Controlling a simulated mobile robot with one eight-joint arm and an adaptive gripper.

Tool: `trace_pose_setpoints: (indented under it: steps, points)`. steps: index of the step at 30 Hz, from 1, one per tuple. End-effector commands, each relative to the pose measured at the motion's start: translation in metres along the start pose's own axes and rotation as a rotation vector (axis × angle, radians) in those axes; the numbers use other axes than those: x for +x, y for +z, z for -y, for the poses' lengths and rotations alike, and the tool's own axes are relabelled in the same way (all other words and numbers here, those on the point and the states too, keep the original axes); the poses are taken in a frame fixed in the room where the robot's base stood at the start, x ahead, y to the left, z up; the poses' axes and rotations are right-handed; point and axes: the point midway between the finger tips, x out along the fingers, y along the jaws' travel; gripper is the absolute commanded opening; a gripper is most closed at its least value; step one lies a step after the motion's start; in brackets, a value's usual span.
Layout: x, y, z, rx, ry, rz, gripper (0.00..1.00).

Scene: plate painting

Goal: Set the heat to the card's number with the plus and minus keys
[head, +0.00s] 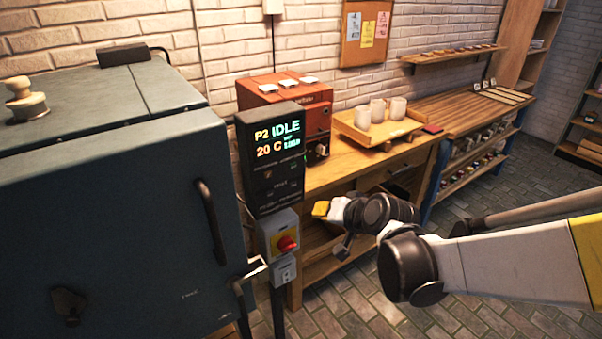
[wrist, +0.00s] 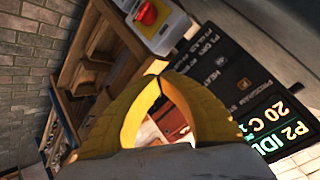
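The dark kiln controller (head: 272,165) stands beside the kiln; its lit screen (head: 278,138) reads P2, IDLE and 20 C, with a smaller green set figure I cannot read for sure. Dim labels show below the screen; I cannot pick out the plus and minus keys. The controller also shows tilted at the right of the wrist view (wrist: 240,85). My gripper (head: 321,209), with yellow fingers, is right of the controller's lower part, apart from it. In the wrist view its fingertips (wrist: 160,80) meet, holding nothing. Paper cards (head: 368,28) hang on the corkboard, their writing too small to read.
The large grey kiln (head: 120,190) fills the left. A grey switch box (head: 280,236) with a red knob sits under the controller. An orange-red machine (head: 290,92) and a wooden tray (head: 350,127) with white cups are on the bench behind. The floor at right is partly open.

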Motion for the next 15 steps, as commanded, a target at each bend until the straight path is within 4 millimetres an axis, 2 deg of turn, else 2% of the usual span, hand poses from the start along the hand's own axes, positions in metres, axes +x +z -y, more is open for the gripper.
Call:
trace_pose_setpoints:
  steps: [8,15]
  points:
    - [0.002,-0.001,0.001,-0.001,0.0,0.0,0.0]
    - [0.022,-0.012,0.012,-0.002,0.0,0.0,0.0]
